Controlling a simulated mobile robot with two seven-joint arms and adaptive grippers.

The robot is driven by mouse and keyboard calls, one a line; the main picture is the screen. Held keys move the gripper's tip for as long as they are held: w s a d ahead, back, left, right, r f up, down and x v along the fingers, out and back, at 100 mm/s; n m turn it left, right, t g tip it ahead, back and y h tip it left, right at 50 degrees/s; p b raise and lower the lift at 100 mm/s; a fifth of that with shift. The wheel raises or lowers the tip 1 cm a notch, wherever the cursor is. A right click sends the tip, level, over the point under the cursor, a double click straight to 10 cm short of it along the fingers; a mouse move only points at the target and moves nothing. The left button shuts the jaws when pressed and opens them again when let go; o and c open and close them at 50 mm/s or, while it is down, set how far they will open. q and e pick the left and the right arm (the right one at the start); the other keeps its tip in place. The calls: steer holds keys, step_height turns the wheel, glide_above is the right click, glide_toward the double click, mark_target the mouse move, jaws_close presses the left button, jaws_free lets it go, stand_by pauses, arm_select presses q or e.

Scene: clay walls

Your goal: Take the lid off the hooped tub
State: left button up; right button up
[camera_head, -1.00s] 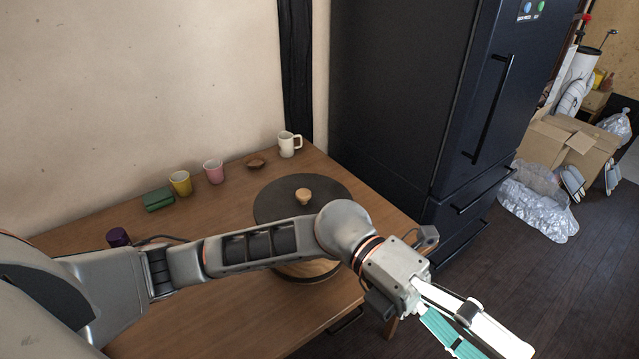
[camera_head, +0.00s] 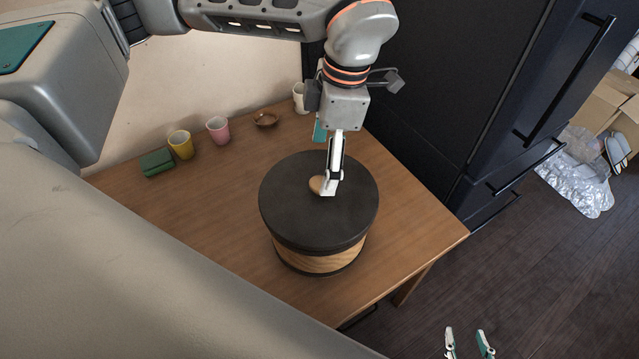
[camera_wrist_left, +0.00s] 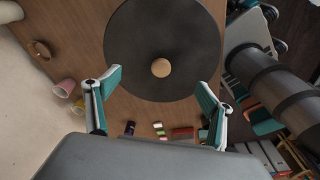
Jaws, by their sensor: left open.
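The hooped tub (camera_head: 320,264), pale wood with dark bands, stands upright on the table. Its round dark lid (camera_head: 300,218) sits on top, with a small wooden knob (camera_head: 316,185) in the middle. My left gripper (camera_head: 327,166) is open above the lid, pointing down, and one finger partly covers the knob in the head view. In the left wrist view the knob (camera_wrist_left: 161,67) shows centred between the spread fingers (camera_wrist_left: 160,90), a little beyond their tips; I see no contact. My right gripper (camera_head: 466,336) is open and empty at the bottom edge, off the table.
Along the table's wall side are a green box (camera_head: 157,162), a yellow cup (camera_head: 181,145), a pink cup (camera_head: 218,130), a brown bowl (camera_head: 265,119) and a white mug (camera_head: 299,98). A dark fridge (camera_head: 440,100) stands behind the table. The table (camera_head: 205,205) is clear around the tub.

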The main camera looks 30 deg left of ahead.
mark_target(318, 182)
arm_select(q)
steer(key=shift+s+f, duration=0.2)
steer(key=shift+f, duration=0.7)
steer(key=shift+s+a+f+p, duration=0.1)
steer(key=shift+a+f+p, duration=0.15)
steer(key=shift+f, duration=1)
steer(key=shift+s+a+f+p, duration=0.1)
steer(key=shift+f+p, duration=0.1)
steer(key=shift+f, duration=1)
jaws_close()
